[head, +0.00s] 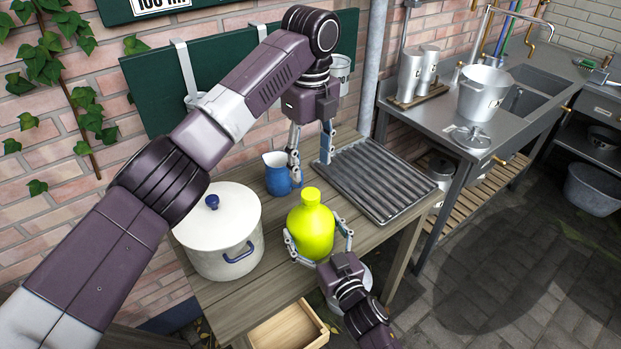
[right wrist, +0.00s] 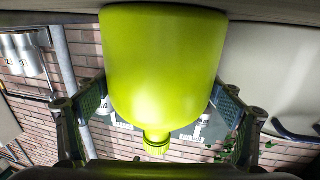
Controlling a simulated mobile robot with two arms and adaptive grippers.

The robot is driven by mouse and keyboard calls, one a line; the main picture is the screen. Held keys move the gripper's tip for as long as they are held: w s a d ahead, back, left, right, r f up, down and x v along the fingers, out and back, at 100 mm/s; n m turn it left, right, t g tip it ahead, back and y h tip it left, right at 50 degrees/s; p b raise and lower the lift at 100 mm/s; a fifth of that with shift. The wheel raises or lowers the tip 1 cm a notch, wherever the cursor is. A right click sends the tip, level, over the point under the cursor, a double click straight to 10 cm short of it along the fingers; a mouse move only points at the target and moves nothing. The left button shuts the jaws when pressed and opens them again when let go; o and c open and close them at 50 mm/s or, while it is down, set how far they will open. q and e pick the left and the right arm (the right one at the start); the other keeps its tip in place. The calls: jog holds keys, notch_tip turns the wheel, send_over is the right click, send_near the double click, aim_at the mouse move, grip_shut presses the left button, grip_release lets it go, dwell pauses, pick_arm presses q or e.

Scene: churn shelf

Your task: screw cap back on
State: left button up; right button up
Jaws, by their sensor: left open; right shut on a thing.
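A yellow-green bottle (head: 310,228) stands upright near the front edge of the wooden table. My right gripper (head: 318,240) is shut on its body, one finger on each side. The bottle fills the middle of the right wrist view (right wrist: 160,65), neck pointing down in that picture. A ribbed cap (right wrist: 156,143) of the same colour sits at the end of the neck; it also shows on top in the head view (head: 311,194). I cannot tell how tight it is. My left gripper (head: 310,160) is open and empty, fingers pointing down above the cap, apart from it.
A white lidded pot (head: 215,232) stands left of the bottle. A blue jug (head: 277,180) stands behind it, close to my left fingers. A ribbed grey tray (head: 378,180) lies at the back right.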

pick_arm(q)
jog(key=shift+r, duration=1.7)
pick_arm(e)
jog(key=o, duration=2.3)
jog(key=shift+c, duration=0.2)
jog(key=v, duration=1.2)
